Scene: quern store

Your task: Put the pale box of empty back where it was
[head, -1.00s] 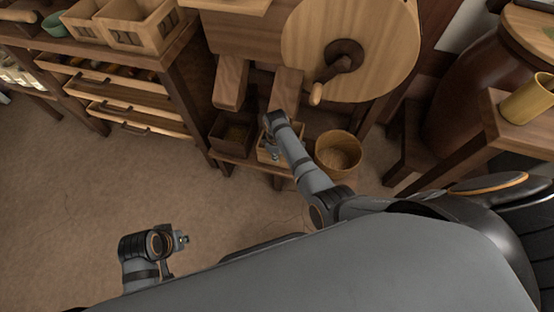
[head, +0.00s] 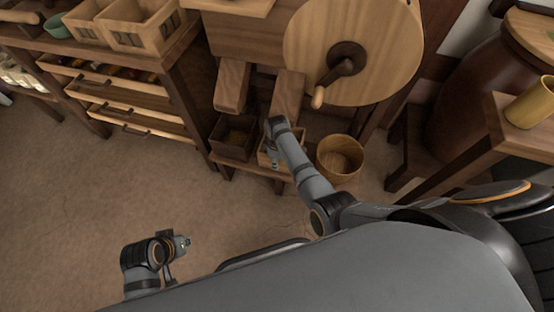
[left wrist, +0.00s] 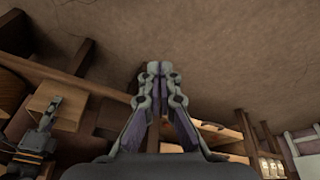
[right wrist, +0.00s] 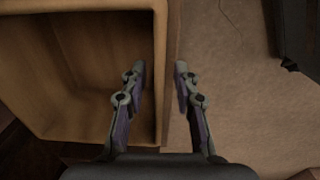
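The pale box (head: 293,161) stands on the low shelf of the wooden mill, under the right chute. It is open-topped and looks empty inside in the right wrist view (right wrist: 75,70). My right gripper (head: 273,160) is at its near left side. In the right wrist view the right gripper (right wrist: 160,75) is open, with one finger inside the box and one outside its wall; a gap shows on the outer side. My left gripper (head: 184,243) is away over the floor; in the left wrist view its fingertips (left wrist: 154,68) are together and hold nothing.
A dark box (head: 232,138) stands left of the pale box and a round wooden tub (head: 340,156) right of it. A drawer cabinet (head: 130,95) stands at left. The floor (head: 90,200) is clear.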

